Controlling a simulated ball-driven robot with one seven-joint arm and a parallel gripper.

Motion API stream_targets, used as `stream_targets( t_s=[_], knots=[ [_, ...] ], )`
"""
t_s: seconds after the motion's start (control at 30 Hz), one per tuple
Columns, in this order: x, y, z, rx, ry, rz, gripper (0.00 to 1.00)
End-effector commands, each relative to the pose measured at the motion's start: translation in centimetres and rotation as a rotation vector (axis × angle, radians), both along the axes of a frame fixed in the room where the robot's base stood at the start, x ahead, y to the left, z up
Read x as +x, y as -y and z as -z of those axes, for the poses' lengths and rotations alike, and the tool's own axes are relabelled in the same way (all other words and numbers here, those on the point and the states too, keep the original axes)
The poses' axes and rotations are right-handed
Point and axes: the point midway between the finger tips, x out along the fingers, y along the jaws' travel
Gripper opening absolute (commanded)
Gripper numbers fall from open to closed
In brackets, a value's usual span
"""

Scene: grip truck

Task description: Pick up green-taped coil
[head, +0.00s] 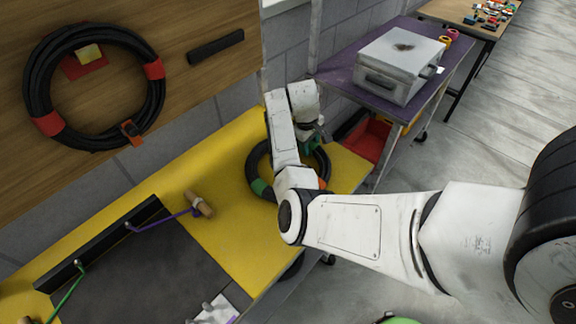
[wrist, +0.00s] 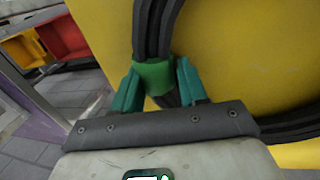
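The green-taped coil (head: 252,165) is a loop of black cable lying on the yellow bench top, partly hidden by my arm in the head view. Green tape (head: 261,188) wraps its left side, and a bit of orange shows on its right. In the wrist view, black cable (wrist: 155,28) runs down to a band of green tape (wrist: 154,76). In the head view my gripper (head: 312,146) is at the coil's far side.
Another black coil with red tape (head: 43,124) hangs on the wooden board (head: 205,18) at left. A purple-topped cart (head: 335,75) with a grey metal box (head: 398,62) stands beyond the bench. A wooden-handled tool (head: 199,204) lies on the yellow bench top (head: 235,240).

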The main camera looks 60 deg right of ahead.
Motion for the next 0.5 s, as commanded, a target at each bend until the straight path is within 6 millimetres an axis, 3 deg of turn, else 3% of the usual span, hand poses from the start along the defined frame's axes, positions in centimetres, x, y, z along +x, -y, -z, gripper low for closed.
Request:
stream_targets(
  t_s=[0.3,0.5],
  knots=[
    [0.02,-0.02,-0.03,0.000,0.000,-0.001,0.02],
    [0.03,-0.02,-0.05,0.000,0.000,-0.001,0.00]
  ],
)
